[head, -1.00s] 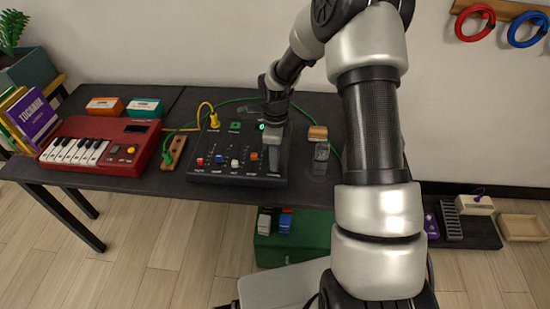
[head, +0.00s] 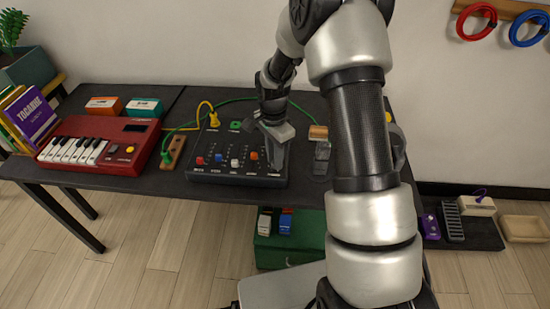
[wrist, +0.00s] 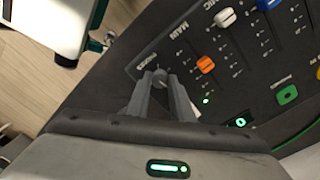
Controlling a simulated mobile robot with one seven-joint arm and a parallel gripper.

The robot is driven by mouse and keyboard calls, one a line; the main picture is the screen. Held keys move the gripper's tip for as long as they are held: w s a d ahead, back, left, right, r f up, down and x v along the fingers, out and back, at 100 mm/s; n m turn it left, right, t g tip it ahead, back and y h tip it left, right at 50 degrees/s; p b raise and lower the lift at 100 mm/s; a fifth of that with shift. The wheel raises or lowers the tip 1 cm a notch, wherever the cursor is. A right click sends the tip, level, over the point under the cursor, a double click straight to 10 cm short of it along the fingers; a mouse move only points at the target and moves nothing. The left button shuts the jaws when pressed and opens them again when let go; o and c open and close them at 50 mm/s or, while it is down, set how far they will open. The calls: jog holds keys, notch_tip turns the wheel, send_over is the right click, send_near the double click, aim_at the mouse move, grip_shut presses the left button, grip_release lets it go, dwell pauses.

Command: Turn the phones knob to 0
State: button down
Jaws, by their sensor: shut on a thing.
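The black mixer (head: 215,178) stands on the dark table, with faders and coloured caps on its face. It also fills much of the wrist view (wrist: 235,75). My gripper (head: 277,168) reaches down over the mixer's right front part. In the wrist view my gripper (wrist: 161,83) is shut on the grey phones knob (wrist: 160,76), beside the printed word PHONES. A small green display (wrist: 240,122) on the mixer appears to read 0. In the head view the knob and display are hidden by my gripper and wrist.
A red keyboard (head: 100,150) stands left of the mixer, with a wooden block (head: 173,152) holding a green plug between them. Yellow and green cables run behind. A wood-topped object (head: 318,132) stands close on the right. A fader with an orange cap (wrist: 206,64) is near my fingers.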

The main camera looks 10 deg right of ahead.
jog(key=n, duration=1.4)
jog(key=shift+r+n, duration=0.1)
jog(key=shift+n, duration=0.3)
jog(key=n+p, duration=0.1)
jog(key=n, duration=0.5)
jog(key=shift+t, duration=0.3)
jog(key=n+p, duration=0.2)
jog(key=n, duration=0.4)
jog(key=shift+n, duration=0.3)
jog(key=c, duration=1.6)
grip_release()
jog(key=shift+s, duration=0.1)
jog(key=shift+o, duration=0.2)
